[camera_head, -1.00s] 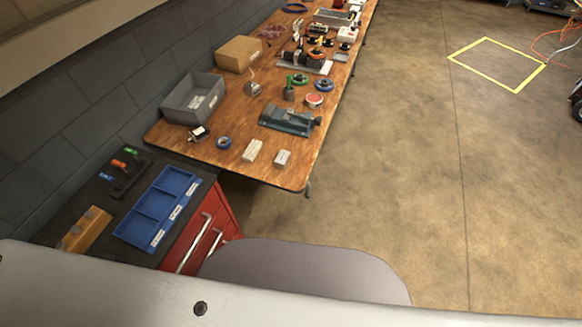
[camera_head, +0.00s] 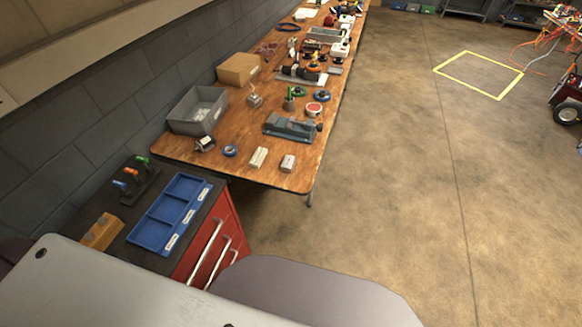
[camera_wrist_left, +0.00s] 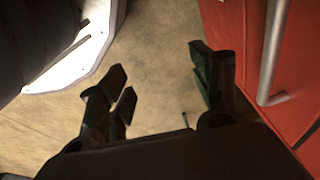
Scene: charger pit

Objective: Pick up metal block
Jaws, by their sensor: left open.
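Two small pale blocks lie near the front end of the wooden bench in the head view: a longer light block (camera_head: 258,158) and a shorter grey-white block (camera_head: 288,163). I cannot tell for sure which one is the metal block. My left gripper (camera_wrist_left: 160,82) shows only in the left wrist view. Its dark fingers are spread wide with nothing between them, above the bare floor and beside the red drawer cabinet. It is away from the blocks. My right gripper is not in view.
The wooden bench (camera_head: 270,178) carries a grey bin (camera_head: 180,122), a cardboard box (camera_head: 238,69), blue tape (camera_head: 231,151) and a grey vise (camera_head: 290,128). The red cabinet (camera_head: 187,262) with a blue tray (camera_head: 150,233) stands before it. Floor right of the bench is open.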

